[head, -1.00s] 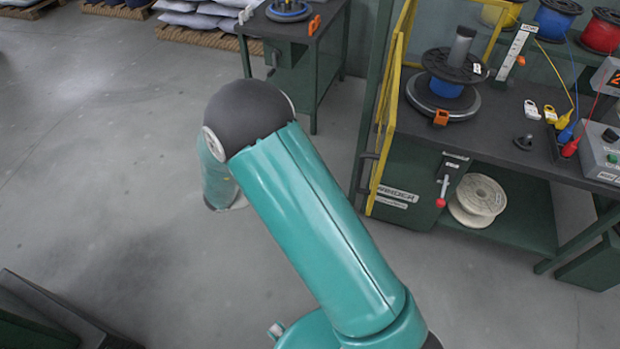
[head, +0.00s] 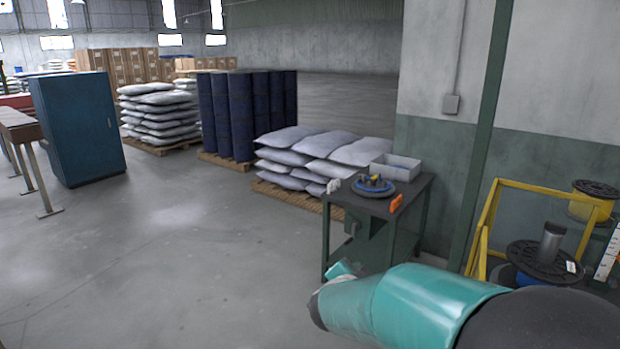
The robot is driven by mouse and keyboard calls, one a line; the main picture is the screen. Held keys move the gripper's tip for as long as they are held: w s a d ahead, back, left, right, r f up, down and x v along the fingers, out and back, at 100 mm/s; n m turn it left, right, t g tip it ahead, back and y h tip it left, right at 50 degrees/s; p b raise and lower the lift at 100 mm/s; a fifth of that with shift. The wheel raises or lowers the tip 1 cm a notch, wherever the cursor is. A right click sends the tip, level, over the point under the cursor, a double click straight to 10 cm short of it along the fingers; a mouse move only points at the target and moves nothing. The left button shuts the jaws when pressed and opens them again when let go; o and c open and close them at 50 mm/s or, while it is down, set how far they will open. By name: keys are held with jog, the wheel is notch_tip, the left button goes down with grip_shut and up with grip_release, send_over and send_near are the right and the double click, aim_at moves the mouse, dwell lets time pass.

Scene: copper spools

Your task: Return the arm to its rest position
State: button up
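My teal arm (head: 400,300) with dark joints reaches across the lower right of the head view. Its far end (head: 330,296) points left, in front of the small dark green table. My gripper's fingers do not show, so I cannot see whether it holds anything. A blue spool with black flanges and a grey hub (head: 551,240) stands at the right, partly hidden behind my arm.
The dark green table (head: 418,193) carries a blue round device (head: 374,186) and a grey bin (head: 396,168). A yellow frame (head: 485,225) and a yellow spool (head: 592,203) stand right. Stacked sacks (head: 300,155), blue drums (head: 240,112) and a blue cabinet (head: 78,128) stand behind.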

jog(key=s+a+r+n+y, duration=0.4)
jog(key=s+r+n+y, duration=0.4)
jog(key=s, duration=0.2)
jog(key=s+d+f+n+g, duration=0.1)
jog(key=s+d+g, duration=0.1)
jog(key=s, duration=0.5)
jog(key=s+d+f+n+g+h, duration=0.1)
jog(key=s+d+g, duration=0.1)
jog(key=s, duration=0.5)
jog(key=s+d+f+n+g+h, duration=0.1)
jog(key=s+d+n+g, duration=0.1)
jog(key=s, duration=0.5)
jog(key=shift+d+f+g, duration=0.25)
jog(key=shift+d+g, duration=0.15)
jog(key=shift+d, duration=0.45)
